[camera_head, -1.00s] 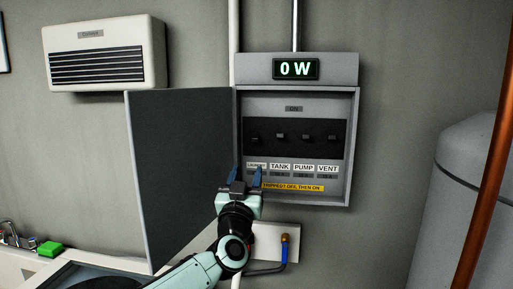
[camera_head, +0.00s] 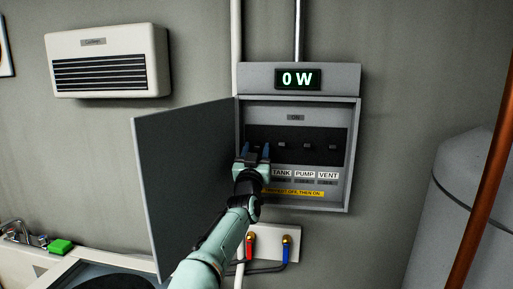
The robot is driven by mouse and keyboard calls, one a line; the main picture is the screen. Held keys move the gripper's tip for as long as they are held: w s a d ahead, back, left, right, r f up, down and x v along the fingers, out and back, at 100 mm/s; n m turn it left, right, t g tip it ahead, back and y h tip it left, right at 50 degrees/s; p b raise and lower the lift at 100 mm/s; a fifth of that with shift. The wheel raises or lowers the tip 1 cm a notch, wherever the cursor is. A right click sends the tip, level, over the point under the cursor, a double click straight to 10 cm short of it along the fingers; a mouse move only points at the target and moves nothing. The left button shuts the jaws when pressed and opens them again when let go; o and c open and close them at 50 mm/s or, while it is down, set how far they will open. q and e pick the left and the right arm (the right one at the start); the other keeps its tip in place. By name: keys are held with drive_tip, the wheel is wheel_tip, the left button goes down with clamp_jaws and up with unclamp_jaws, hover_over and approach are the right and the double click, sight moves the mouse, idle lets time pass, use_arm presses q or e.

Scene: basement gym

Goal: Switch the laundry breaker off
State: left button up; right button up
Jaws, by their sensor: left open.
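The breaker box (camera_head: 354,150) hangs on the wall with its door (camera_head: 185,180) swung open to the left. A row of small breaker switches sits on a black strip (camera_head: 318,138); the tank switch (camera_head: 282,145), pump switch (camera_head: 307,146) and vent switch (camera_head: 333,147) show. My left gripper (camera_head: 256,152) is open, its blue fingers pointing up in front of the leftmost switch. It hides that switch and its label. I cannot tell whether it touches the switch. My right gripper is not in view.
A display (camera_head: 297,79) above the box reads 0 W. Below are a red-handled valve (camera_head: 251,246) and a blue-handled valve (camera_head: 287,248). A grey tank (camera_head: 455,220) and copper pipe (camera_head: 487,200) stand at right. A heater (camera_head: 108,62) hangs upper left.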

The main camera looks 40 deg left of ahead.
use_arm(q)
drive_tip(key=shift+s, duration=0.1)
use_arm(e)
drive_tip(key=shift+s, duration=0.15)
